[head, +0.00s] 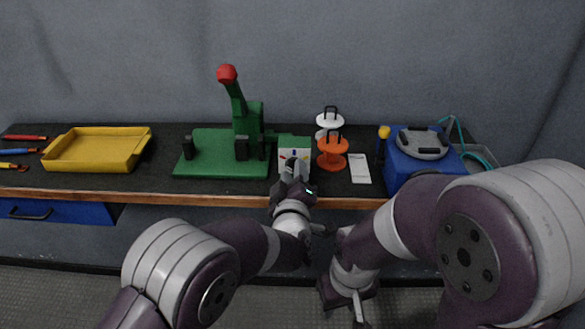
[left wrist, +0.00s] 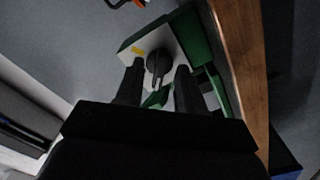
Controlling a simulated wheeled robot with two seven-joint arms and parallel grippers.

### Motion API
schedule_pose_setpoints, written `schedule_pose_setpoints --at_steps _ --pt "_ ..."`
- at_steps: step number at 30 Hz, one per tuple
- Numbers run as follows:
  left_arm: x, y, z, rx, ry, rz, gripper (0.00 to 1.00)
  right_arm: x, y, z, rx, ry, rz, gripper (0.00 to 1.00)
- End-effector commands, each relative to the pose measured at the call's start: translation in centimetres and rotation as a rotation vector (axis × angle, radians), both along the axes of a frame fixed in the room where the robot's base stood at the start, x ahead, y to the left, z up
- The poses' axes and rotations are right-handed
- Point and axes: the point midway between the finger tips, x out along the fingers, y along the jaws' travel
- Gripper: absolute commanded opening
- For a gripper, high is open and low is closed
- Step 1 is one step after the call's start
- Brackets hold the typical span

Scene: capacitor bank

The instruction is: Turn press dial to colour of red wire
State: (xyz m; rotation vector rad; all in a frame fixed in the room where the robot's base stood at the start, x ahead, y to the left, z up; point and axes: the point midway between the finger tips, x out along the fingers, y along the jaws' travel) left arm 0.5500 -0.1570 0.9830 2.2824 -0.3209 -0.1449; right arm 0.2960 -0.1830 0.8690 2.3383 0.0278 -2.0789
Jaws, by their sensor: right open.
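The green press (head: 222,152) with a red-knobbed lever stands mid-bench. Its white dial plate (head: 301,154) faces front and bears small coloured marks; it also shows in the left wrist view (left wrist: 150,38). The dark dial knob (left wrist: 158,63) sits between the fingertips of my left gripper (left wrist: 160,68), which is open with a gap visible on each side. Which mark the knob points to cannot be told. My right gripper (head: 358,308) hangs low before the bench, open. No red wire can be made out.
An orange spool (head: 332,152), a white spool (head: 329,121) and a white card (head: 360,168) with illegible print are right of the press. A blue box (head: 398,167) stands further right. A yellow tray (head: 97,150) and hand tools (head: 24,138) lie left.

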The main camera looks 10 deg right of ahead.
Motion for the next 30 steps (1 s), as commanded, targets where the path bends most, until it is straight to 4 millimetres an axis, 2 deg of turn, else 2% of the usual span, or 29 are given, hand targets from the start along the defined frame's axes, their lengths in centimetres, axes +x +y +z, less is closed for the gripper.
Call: schedule_pose_setpoints --at_steps 4,5,6,8,13,18,20,30 --pt "0.0 0.0 0.0 0.0 0.0 0.0 0.38 0.0 0.0 0.0 0.0 0.0 0.0 0.43" --pt "0.0 0.0 0.0 0.0 0.0 0.0 0.32 0.0 0.0 0.0 0.0 0.0 0.0 0.43" --pt "0.0 0.0 0.0 0.0 0.0 0.0 0.19 0.0 0.0 0.0 0.0 0.0 0.0 0.43" --pt "0.0 0.0 0.0 0.0 0.0 0.0 0.0 0.0 0.0 0.0 0.0 0.0 0.0 0.43" --pt "0.0 0.0 -0.1 -0.006 0.001 -0.001 0.0 0.0 0.0 -0.3 0.0 0.0 0.0 0.43" --pt "0.0 0.0 -0.8 -0.136 0.034 0.0 0.0 0.0 0.0 -3.5 0.0 0.0 0.0 0.43" --pt "0.0 0.0 -0.6 -0.178 0.047 0.0 0.0 0.0 0.0 -4.0 0.0 0.0 0.0 0.43" --pt "0.0 0.0 0.0 -0.214 0.062 0.0 0.0 0.0 0.0 -3.9 0.0 0.0 0.0 0.43"
